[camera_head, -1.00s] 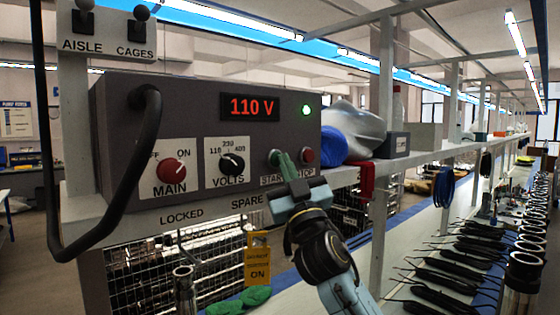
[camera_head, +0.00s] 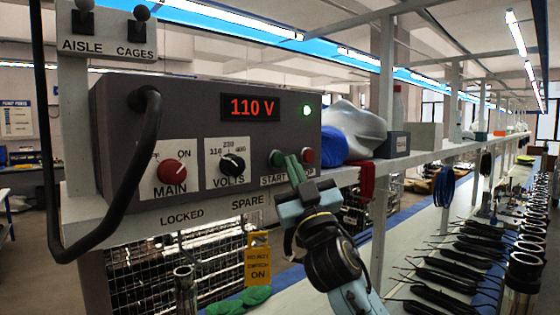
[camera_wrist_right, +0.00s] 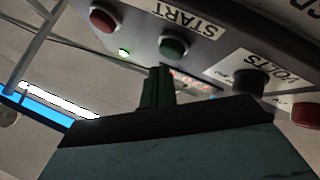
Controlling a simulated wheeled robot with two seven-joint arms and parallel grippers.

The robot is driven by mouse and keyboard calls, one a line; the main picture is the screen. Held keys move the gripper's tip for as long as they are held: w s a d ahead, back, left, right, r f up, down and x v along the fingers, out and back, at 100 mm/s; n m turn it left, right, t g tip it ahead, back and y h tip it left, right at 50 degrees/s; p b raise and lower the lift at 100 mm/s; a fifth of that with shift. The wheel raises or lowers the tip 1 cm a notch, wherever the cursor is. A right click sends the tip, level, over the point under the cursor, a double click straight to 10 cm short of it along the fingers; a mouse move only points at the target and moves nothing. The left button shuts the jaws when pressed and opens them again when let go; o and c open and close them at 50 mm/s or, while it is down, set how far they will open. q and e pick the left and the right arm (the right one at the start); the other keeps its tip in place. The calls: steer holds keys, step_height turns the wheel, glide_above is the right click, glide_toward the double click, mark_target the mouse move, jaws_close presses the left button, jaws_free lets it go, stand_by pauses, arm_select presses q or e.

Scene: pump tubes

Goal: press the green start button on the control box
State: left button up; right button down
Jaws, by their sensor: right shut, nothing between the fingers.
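The grey control box (camera_head: 205,110) stands on the shelf, with a red display reading 110 V. Its green start button (camera_head: 276,158) is at the lower right, above the START label, beside the red stop button (camera_head: 307,156). My right gripper (camera_head: 294,162) is shut and empty, its slim green fingertips in front of the panel between the two buttons. In the right wrist view the start button (camera_wrist_right: 173,46) shows clear beyond the fingertips (camera_wrist_right: 158,72), apart from them in the picture. The STOP label is partly hidden by the gripper. My left gripper is not in view.
A green lamp (camera_head: 307,110) is lit on the box. The main knob (camera_head: 171,172) and volts knob (camera_head: 232,164) sit to the left. A black handle (camera_head: 135,160) sticks out in front. A blue roll (camera_head: 333,146) and a red cloth (camera_head: 367,180) lie to the right.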

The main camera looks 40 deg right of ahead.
steer(key=s, duration=0.5)
steer(key=shift+d, duration=0.25)
stand_by(0.8)
